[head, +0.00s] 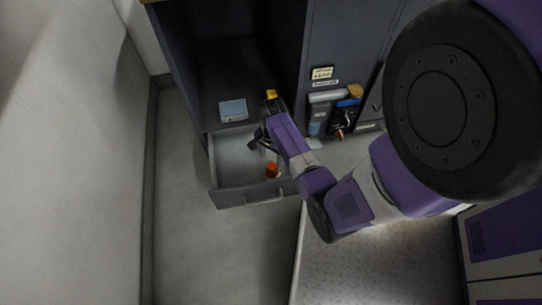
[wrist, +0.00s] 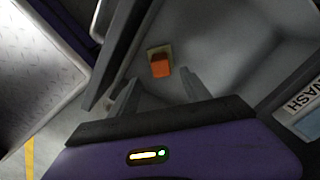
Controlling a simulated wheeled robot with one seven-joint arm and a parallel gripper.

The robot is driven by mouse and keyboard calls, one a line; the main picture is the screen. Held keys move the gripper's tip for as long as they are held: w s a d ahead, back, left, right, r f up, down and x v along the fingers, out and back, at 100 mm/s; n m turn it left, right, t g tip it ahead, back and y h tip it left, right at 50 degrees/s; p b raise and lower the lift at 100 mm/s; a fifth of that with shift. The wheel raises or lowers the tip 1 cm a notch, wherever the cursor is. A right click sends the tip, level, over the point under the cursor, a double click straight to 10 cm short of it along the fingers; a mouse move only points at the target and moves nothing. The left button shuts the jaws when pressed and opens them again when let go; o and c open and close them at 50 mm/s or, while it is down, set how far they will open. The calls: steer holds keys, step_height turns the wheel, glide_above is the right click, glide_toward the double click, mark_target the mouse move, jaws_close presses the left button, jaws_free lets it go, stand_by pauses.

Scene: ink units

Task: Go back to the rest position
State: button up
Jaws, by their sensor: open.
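My gripper (head: 258,140) is over the open drawer (head: 250,197) of the dark cabinet. In the wrist view its two fingers (wrist: 160,92) stand apart with nothing between them. A small orange block (head: 271,171) lies in the drawer, with a paler part at its back; it also shows in the wrist view (wrist: 160,68), beyond the fingertips and apart from them. My purple arm hides part of the drawer's right side.
A pale blue box (head: 233,110) sits on the cabinet shelf above the drawer; its label reads "WASH" in the wrist view (wrist: 304,98). Labelled units with dark fronts (head: 320,115) stand to the right. Bare floor (head: 185,220) lies left of the drawer.

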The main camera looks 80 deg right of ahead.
stand_by(0.5)
steer(key=w+d+r+n+t+h, duration=0.3)
steer(key=w+d+r+h, duration=0.15)
steer(key=w+d, duration=0.2)
steer(key=w+a+r+n+t+h, duration=0.3)
steer(key=w+a+r+n+t, duration=0.15)
steer(key=a+r, duration=0.3)
steer(key=s+a+r+n+t, duration=0.2)
steer(key=a+r+n+t, duration=0.1)
steer(key=a+r, duration=0.35)
steer(key=s+a+r+n+t+y, duration=0.1)
steer(key=s+a+r+n+t, duration=0.15)
steer(key=a+r, duration=0.45)
steer(key=s+a+r+n+t, duration=0.2)
steer(key=a+r+n, duration=0.25)
steer(key=a, duration=0.35)
steer(key=s+a+r+n+y, duration=0.4)
steer(key=s+a+n+y, duration=0.15)
steer(key=s+a, duration=0.4)
step_height(320, 180, up, 25)
steer(key=y+p, duration=0.1)
steer(key=p, duration=2.4)
steer(key=shift+s+d+m, duration=0.2)
steer(key=shift+s+m, duration=0.1)
steer(key=shift+s, duration=0.05)
